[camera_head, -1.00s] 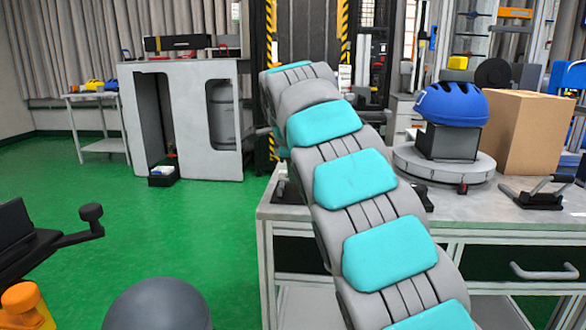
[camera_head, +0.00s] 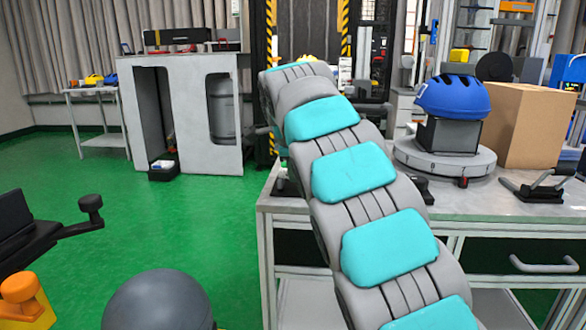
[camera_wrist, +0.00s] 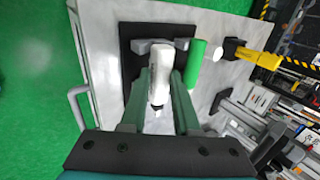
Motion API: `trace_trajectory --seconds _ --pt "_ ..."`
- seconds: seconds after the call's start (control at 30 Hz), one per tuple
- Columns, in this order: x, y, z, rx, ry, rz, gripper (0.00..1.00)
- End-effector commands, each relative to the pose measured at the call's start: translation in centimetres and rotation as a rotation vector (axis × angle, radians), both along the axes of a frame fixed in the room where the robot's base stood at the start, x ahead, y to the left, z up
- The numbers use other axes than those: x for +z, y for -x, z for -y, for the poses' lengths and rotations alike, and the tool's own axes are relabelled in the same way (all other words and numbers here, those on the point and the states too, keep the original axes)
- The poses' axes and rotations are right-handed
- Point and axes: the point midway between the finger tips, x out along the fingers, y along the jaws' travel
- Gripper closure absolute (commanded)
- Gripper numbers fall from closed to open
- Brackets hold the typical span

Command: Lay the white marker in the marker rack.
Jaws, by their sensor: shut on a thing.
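In the wrist view my gripper (camera_wrist: 162,88) has its green fingers closed around the white marker (camera_wrist: 155,75). The marker lies between the fingers, its far end by a dark base plate with grey rests, which looks like the marker rack (camera_wrist: 129,35). The marker is over this plate; whether it touches the rests I cannot tell. In the head view my own arm hides the gripper, the marker and the rack.
A green cylinder (camera_wrist: 196,65) is just right of my gripper. A yellow-and-black tool (camera_wrist: 258,57) is farther right. On the workbench (camera_head: 480,203) stand a blue helmet (camera_head: 453,97) on a round base, a cardboard box (camera_head: 525,125) and a black clamp-like tool (camera_head: 540,187).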

Motion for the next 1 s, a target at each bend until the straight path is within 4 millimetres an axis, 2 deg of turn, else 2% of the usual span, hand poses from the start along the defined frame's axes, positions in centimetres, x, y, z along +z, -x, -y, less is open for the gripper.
trace_trajectory --seconds 0.03,0.07,0.33,0.73,1.0 --pt "0.0 0.0 0.0 0.0 0.0 0.0 1.0" --pt "0.0 0.0 0.0 0.0 0.0 0.0 0.67" --pt "0.0 0.0 0.0 0.0 0.0 0.0 0.37" --pt "0.5 0.3 0.0 0.0 0.0 0.0 0.36" --pt "3.5 2.2 -0.1 0.001 -0.002 0.003 0.36"
